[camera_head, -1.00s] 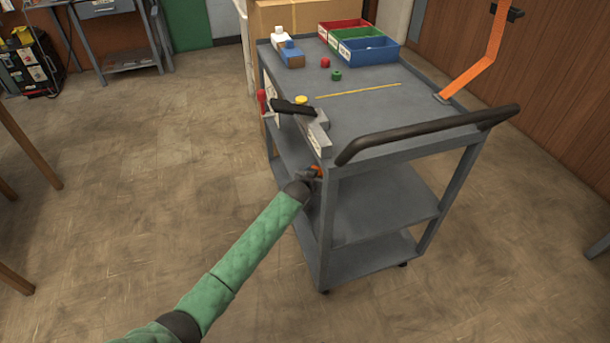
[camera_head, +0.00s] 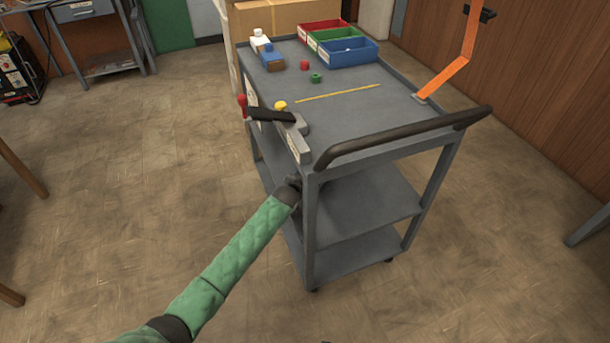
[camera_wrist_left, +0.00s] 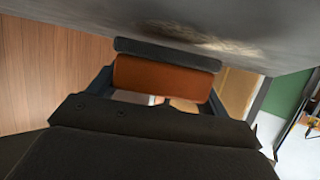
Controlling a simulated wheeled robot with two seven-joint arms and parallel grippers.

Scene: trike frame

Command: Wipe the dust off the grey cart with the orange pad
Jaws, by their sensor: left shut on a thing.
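The grey cart (camera_head: 345,115) stands in the middle of the head view, with a black handle at its near end. My left gripper (camera_wrist_left: 161,90) is shut on the orange pad (camera_wrist_left: 164,75), which has a dark grey strip along its far edge. In the left wrist view the pad is close to a grey cart surface (camera_wrist_left: 110,22); I cannot tell whether they touch. A pale brown dust smudge (camera_wrist_left: 215,42) lies on that surface just beyond the pad. In the head view my left wrist reaches the cart's near left corner below the top, and the fingers and pad are hidden.
The cart top holds a blue bin (camera_head: 348,52), a green bin (camera_head: 332,38), a red bin (camera_head: 318,28), small coloured pieces and a black-handled tool (camera_head: 270,115). An orange strap (camera_head: 462,60) rises from its right edge. The floor (camera_head: 130,190) at left is clear.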

